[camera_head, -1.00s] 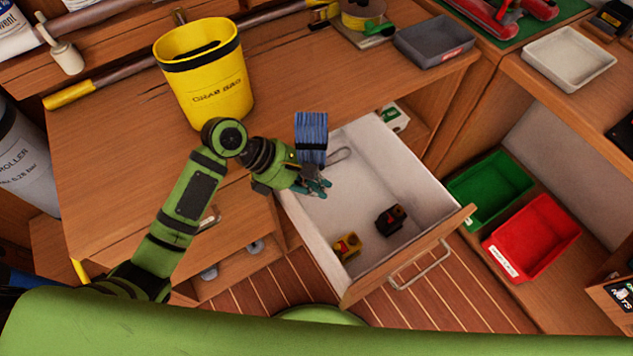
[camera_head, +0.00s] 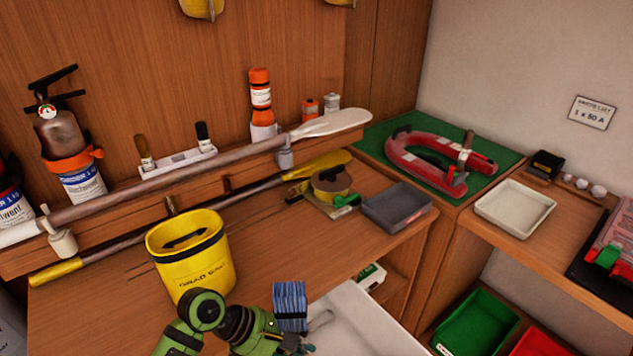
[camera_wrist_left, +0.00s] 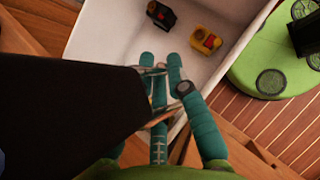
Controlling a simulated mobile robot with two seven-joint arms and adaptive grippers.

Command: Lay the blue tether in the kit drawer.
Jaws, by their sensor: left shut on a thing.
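The blue tether (camera_head: 290,305) is a folded, striped bundle with a dark band. My left gripper (camera_head: 300,344) is shut on it and holds it upright at the drawer's left rear, at the lower edge of the head view. The kit drawer (camera_head: 362,322) is pulled open, pale inside, and mostly cut off in the head view. In the left wrist view my teal fingers (camera_wrist_left: 161,68) are over the drawer (camera_wrist_left: 108,38). A large dark shape fills the left there; I cannot tell what it is. My right gripper is not in view.
A black piece (camera_wrist_left: 160,15) and a yellow piece (camera_wrist_left: 206,40) lie inside the drawer. A yellow grab bag (camera_head: 192,262) stands on the bench beside my left arm. A grey tray (camera_head: 397,207) and a green bin (camera_head: 476,322) are to the right.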

